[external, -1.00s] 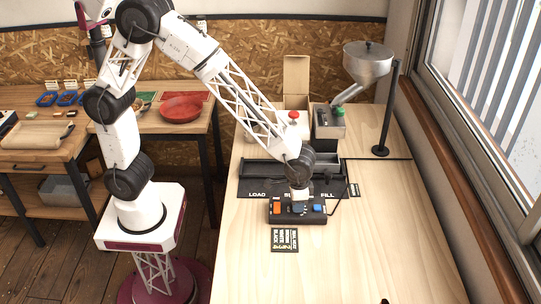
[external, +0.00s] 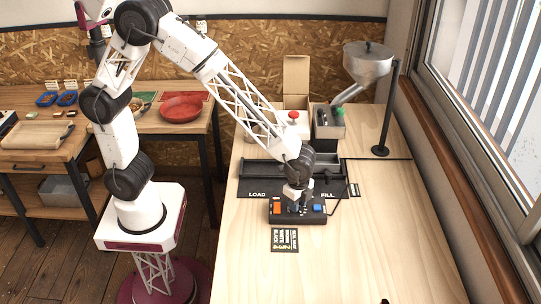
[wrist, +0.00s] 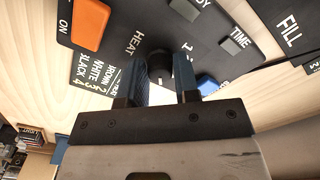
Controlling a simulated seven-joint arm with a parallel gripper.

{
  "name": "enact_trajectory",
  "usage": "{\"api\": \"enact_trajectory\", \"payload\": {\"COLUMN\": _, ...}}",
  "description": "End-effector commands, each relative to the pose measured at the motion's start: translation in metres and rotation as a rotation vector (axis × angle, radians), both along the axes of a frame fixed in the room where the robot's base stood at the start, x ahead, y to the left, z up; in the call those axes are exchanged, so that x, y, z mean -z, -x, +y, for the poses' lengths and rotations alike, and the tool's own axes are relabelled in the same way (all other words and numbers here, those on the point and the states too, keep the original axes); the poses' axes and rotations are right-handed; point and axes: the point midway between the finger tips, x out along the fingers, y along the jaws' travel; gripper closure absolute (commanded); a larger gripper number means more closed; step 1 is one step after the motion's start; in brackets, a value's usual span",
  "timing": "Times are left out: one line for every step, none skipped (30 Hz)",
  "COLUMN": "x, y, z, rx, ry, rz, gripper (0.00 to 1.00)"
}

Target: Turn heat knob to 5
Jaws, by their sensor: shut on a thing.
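The black control panel (external: 283,221) lies on the wooden bench and fills the upper part of the wrist view (wrist: 116,62). My gripper (external: 299,209) points down onto the panel's middle. In the wrist view, the blue fingers of my gripper (wrist: 166,76) are shut on the dark round heat knob (wrist: 157,66), one on each side. The word HEAT is printed to the left of the knob, and part of a number scale shows to its right. The fingers hide much of the dial, so I cannot read the knob's setting.
On the panel, an orange ON switch (external: 277,208) is left of my gripper and a blue button (external: 319,208) is close on its right. A small black card (external: 284,240) lies in front. A dark tray (external: 330,185) stands behind.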

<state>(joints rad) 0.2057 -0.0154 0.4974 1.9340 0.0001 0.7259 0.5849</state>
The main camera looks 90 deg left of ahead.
Motion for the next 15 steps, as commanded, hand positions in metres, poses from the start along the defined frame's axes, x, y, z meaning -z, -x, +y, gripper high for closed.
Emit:
{"api": "enact_trajectory", "payload": {"x": -0.0005, "y": -0.0006, "z": -0.0001, "rx": 0.026, "ry": 0.000, "rz": -0.001, "gripper": 0.94}}
{"api": "enact_trajectory", "payload": {"x": -0.0006, "y": -0.0006, "z": -0.0001, "rx": 0.041, "ry": 0.000, "rz": -0.001, "gripper": 0.94}}
{"api": "enact_trajectory", "payload": {"x": -0.0006, "y": -0.0006, "z": -0.0002, "rx": 0.061, "ry": 0.000, "rz": -0.001, "gripper": 0.94}}
{"api": "enact_trajectory", "payload": {"x": -0.0006, "y": -0.0007, "z": -0.0001, "rx": 0.073, "ry": 0.000, "rz": -0.001, "gripper": 0.94}}
{"api": "enact_trajectory", "payload": {"x": -0.0007, "y": -0.0007, "z": -0.0001, "rx": 0.086, "ry": 0.000, "rz": -0.001, "gripper": 0.94}}
{"api": "enact_trajectory", "payload": {"x": -0.0007, "y": -0.0008, "z": -0.0002, "rx": 0.098, "ry": 0.001, "rz": -0.002, "gripper": 0.94}}
{"api": "enact_trajectory", "payload": {"x": -0.0008, "y": -0.0008, "z": -0.0002, "rx": 0.107, "ry": 0.001, "rz": -0.002, "gripper": 0.94}}
{"api": "enact_trajectory", "payload": {"x": -0.0008, "y": -0.0008, "z": -0.0002, "rx": 0.115, "ry": 0.001, "rz": -0.002, "gripper": 0.94}}
{"api": "enact_trajectory", "payload": {"x": -0.0008, "y": -0.0008, "z": -0.0002, "rx": 0.123, "ry": 0.001, "rz": -0.002, "gripper": 0.94}}
{"api": "enact_trajectory", "payload": {"x": -0.0008, "y": -0.0008, "z": -0.0003, "rx": 0.127, "ry": 0.001, "rz": -0.002, "gripper": 0.94}}
{"api": "enact_trajectory", "payload": {"x": -0.0008, "y": -0.0008, "z": -0.0003, "rx": 0.131, "ry": 0.001, "rz": -0.002, "gripper": 0.94}}
{"api": "enact_trajectory", "payload": {"x": -0.0009, "y": -0.0008, "z": -0.0003, "rx": 0.135, "ry": 0.001, "rz": -0.002, "gripper": 0.94}}
{"api": "enact_trajectory", "payload": {"x": -0.0008, "y": -0.0008, "z": -0.0003, "rx": 0.137, "ry": 0.001, "rz": -0.002, "gripper": 0.94}}
{"api": "enact_trajectory", "payload": {"x": -0.0008, "y": -0.0008, "z": -0.0003, "rx": 0.138, "ry": 0.001, "rz": -0.002, "gripper": 0.94}}
{"api": "enact_trajectory", "payload": {"x": -0.0009, "y": -0.0008, "z": -0.0003, "rx": 0.139, "ry": 0.001, "rz": -0.002, "gripper": 0.94}}
